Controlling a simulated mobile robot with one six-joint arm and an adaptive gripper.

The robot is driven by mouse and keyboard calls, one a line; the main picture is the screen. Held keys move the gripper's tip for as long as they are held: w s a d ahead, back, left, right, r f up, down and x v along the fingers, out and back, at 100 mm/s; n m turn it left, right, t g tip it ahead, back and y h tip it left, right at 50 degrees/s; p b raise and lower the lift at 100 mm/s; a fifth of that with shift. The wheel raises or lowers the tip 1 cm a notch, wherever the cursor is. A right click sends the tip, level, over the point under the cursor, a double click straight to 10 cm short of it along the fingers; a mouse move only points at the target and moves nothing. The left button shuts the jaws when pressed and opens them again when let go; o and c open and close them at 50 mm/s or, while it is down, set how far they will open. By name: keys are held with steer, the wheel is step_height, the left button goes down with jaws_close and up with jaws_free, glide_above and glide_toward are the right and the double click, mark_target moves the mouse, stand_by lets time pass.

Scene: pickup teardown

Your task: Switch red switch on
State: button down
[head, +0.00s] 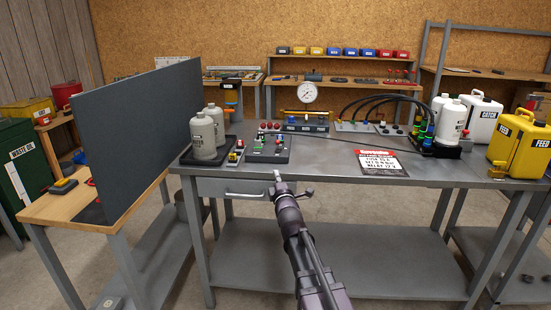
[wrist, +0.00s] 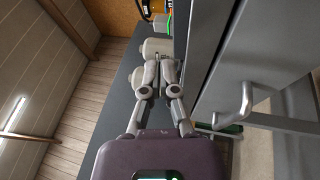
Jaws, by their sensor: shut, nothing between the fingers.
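A dark panel (head: 268,152) with small red and green controls lies on the grey metal bench, left of its middle. A small block (head: 236,156) with red and yellow parts sits just left of it. The controls are too small for me to tell which is the red switch or how it is set. My gripper (head: 278,177) is in front of the bench's front edge, near the panel and apart from it. In the wrist view my gripper (wrist: 157,68) has its fingers together with nothing between them.
Two white bottles (head: 203,138) stand on a tray left of the panel. A dark upright partition (head: 135,135) rises at the left. A gauge unit (head: 307,95) stands behind the panel. A drawer handle (head: 244,195) sticks out below the bench top. A red-and-white sign (head: 380,163) lies on the right.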

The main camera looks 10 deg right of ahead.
mark_target(276, 156)
steer(key=shift+a+r+n+t+y+b, duration=0.15)
steer(key=shift+n+t+y+b, duration=0.2)
steer(key=shift+n+t, duration=0.2)
steer(key=shift+w, duration=0.15)
steer(key=p+x, duration=0.3)
steer(key=x, duration=0.7)
steer(key=shift+w+p, duration=0.2)
steer(key=shift+p, duration=0.1)
steer(key=shift+w+d+r+p, duration=0.35)
steer(key=shift+w+d, duration=0.25)
steer(key=shift+d, duration=0.2)
steer(key=shift+w+d+r, duration=0.15)
steer(key=shift+w+d, duration=0.35)
steer(key=shift+d, duration=0.05)
steer(key=shift+a, duration=0.1)
